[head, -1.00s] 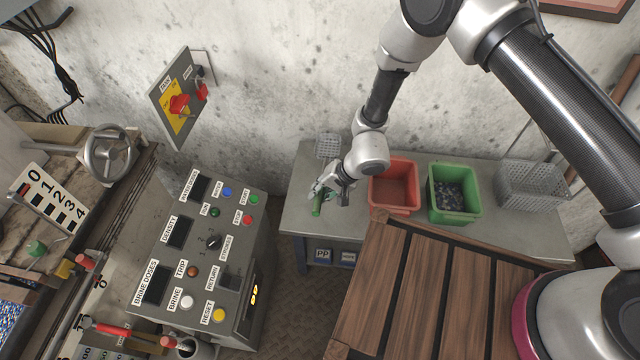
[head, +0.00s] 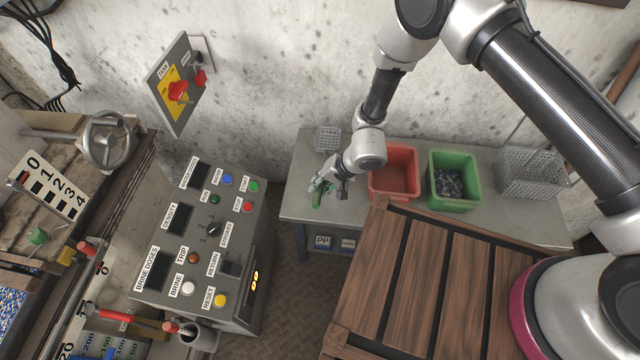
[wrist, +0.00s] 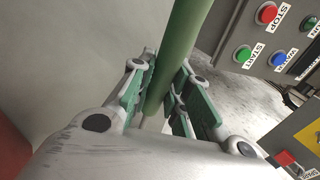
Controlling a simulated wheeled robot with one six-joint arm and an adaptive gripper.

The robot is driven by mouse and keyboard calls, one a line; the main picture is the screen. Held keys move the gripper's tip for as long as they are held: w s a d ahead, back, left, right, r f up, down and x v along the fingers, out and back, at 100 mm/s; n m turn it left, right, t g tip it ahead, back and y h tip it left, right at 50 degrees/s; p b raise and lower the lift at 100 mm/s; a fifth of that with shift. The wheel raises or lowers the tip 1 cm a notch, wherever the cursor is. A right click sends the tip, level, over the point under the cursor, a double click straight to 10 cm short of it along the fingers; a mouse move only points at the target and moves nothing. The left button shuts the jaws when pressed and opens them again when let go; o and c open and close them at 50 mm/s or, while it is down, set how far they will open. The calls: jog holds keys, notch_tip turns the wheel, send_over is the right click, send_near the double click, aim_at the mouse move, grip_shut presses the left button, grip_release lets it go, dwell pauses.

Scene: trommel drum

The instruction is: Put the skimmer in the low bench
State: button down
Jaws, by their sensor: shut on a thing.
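The skimmer's green handle (head: 317,201) shows below my gripper (head: 322,187) in the head view. In the wrist view the green rod (wrist: 180,50) runs between the fingers of my gripper (wrist: 163,95), which is shut on it. A grey mesh square (head: 328,139) sits above the gripper in the picture, roughly in line with the handle; it looks like the skimmer's head, but the join is hidden. The low grey bench (head: 300,205) lies beneath, along the wall. My gripper is over its left end; whether the skimmer touches the top cannot be told.
A red bin (head: 394,172), a green bin with dark bits (head: 454,181) and a grey mesh basket (head: 532,172) stand on the bench to the right. A control console (head: 205,240) stands to the left. A slatted wooden surface (head: 430,280) is in front.

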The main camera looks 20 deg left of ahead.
jog(key=shift+f, duration=0.3)
jog(key=c, duration=1.3)
grip_release()
jog(key=d+r, duration=0.2)
jog(key=r, duration=0.4)
jog(key=d+r, duration=0.2)
jog(key=r, duration=0.5)
jog(key=d+r, duration=0.2)
jog(key=r, duration=0.5)
jog(key=shift+w+d+r, duration=0.1)
jog(key=shift+w+r, duration=0.05)
jog(key=shift+w, duration=0.05)
